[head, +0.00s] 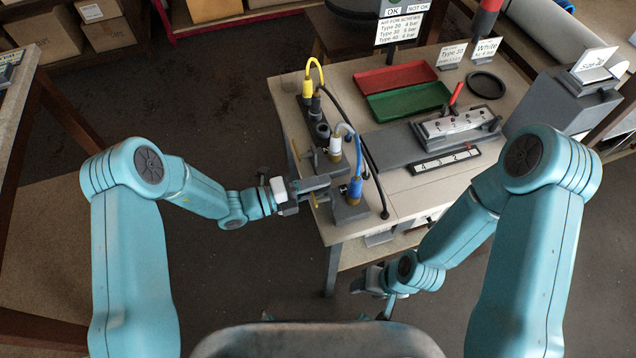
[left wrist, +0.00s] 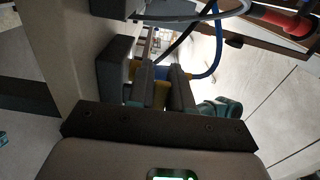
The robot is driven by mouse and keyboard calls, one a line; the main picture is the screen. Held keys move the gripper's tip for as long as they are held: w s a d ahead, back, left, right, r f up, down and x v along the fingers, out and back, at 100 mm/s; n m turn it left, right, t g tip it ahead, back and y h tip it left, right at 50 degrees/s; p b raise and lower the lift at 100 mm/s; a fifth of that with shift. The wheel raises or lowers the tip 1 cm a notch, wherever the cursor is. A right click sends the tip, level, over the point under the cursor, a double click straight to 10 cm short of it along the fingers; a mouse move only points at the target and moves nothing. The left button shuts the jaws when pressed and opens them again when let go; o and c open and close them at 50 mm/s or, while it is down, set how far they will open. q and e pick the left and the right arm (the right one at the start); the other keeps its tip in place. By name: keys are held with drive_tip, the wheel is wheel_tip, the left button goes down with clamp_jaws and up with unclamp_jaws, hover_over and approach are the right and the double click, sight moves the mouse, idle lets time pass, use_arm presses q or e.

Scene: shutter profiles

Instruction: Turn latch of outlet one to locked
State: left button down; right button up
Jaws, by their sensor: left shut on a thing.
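A row of outlets runs along the table's left edge in the head view, with a yellow plug (head: 308,89), a white plug (head: 335,146) and a blue plug (head: 354,189) carrying hoses. My left gripper (head: 322,187) is at the nearest outlet (head: 349,210), beside the blue plug. In the left wrist view its fingers (left wrist: 158,92) are shut on a yellow piece (left wrist: 160,96), apparently that outlet's latch. Fingers hide much of the latch, and I cannot read an outlet number. My right gripper (head: 364,281) hangs low, off the table's front; its jaw is too small to judge.
Red (head: 395,76) and green (head: 408,101) trays, a black ring (head: 486,85) and a numbered fixture with a red lever (head: 456,94) stand on the table. A black cable (head: 365,150) runs beside the outlets. The floor left of the table is clear.

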use_arm(q)
drive_tip(key=c, duration=1.1)
unclamp_jaws()
drive_tip(key=b+v, duration=0.3)
drive_tip(key=v, duration=1.3)
drive_tip(key=shift+a, duration=0.2)
